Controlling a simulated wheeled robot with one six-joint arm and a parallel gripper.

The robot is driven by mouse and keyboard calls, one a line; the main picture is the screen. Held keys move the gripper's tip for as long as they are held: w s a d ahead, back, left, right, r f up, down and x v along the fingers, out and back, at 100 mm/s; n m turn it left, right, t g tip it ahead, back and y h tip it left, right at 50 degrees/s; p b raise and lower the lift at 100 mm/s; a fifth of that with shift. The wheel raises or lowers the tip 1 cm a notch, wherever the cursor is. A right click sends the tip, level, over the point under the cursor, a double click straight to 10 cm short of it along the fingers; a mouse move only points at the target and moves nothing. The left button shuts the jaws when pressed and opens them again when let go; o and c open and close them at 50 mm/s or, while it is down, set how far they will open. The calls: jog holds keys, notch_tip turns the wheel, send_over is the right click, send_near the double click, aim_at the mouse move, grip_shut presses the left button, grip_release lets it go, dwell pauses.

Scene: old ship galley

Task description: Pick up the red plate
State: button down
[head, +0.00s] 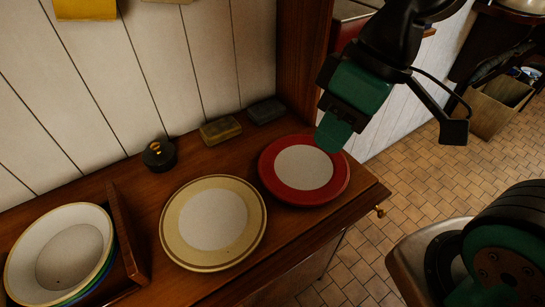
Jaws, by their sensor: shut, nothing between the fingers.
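The red plate (337,185) has a wide red rim and a pale centre. It lies flat on the right end of the wooden counter, in the head view. My gripper (333,136) comes down from the upper right. Its green fingers are shut and empty, and their tips cover the upper right part of the plate's rim in the picture. I cannot tell whether they touch the rim or are above it.
A cream plate (213,219) with a brown-edged rim lies left of the red plate. A wooden rack (124,232) holds stacked bowls (68,252) at the far left. A dark lidded pot (159,155), a yellowish block (220,130) and a dark block (266,111) stand along the wall.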

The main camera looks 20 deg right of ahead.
aim_at(302, 170)
jog(key=w+d+f+n+b, duration=0.1)
jog(key=w+d+f+n, duration=0.3)
jog(key=w+d+f, duration=0.1)
jog(key=w+d+f+n+h+b, duration=0.1)
jog(key=w+d+f+n, duration=0.4)
jog(key=f, duration=0.5)
jog(key=w+d+f+n+h+b, duration=0.1)
jog(key=w+d+f+n+b, duration=0.2)
jog(key=w+f, duration=0.5)
jog(key=shift+w+d+f+n+g, duration=0.1)
jog(key=shift+w+d+n+g, duration=0.2)
jog(key=shift+d, duration=0.35)
jog(key=shift+w+d+f+n+g, duration=0.1)
jog(key=shift+w+d+n, duration=0.25)
jog(key=shift+d, duration=0.3)
jog(key=s+a+p, duration=0.1)
jog(key=a, duration=0.2)
jog(key=s+a+p, duration=0.1)
jog(key=a, duration=0.3)
jog(key=s+a+p, duration=0.1)
jog(key=a, duration=0.2)
jog(key=shift+s+a+r, duration=0.1)
jog(key=shift+s+a, duration=0.2)
jog(key=shift+a, duration=0.1)
jog(key=shift+s+a+f+p, duration=0.1)
jog(key=shift+a+f+p, duration=0.15)
jog(key=shift+p, duration=0.15)
jog(key=shift+f+b, duration=0.3)
jog(key=shift+f, duration=0.35)
jog(key=shift+s+f, duration=0.1)
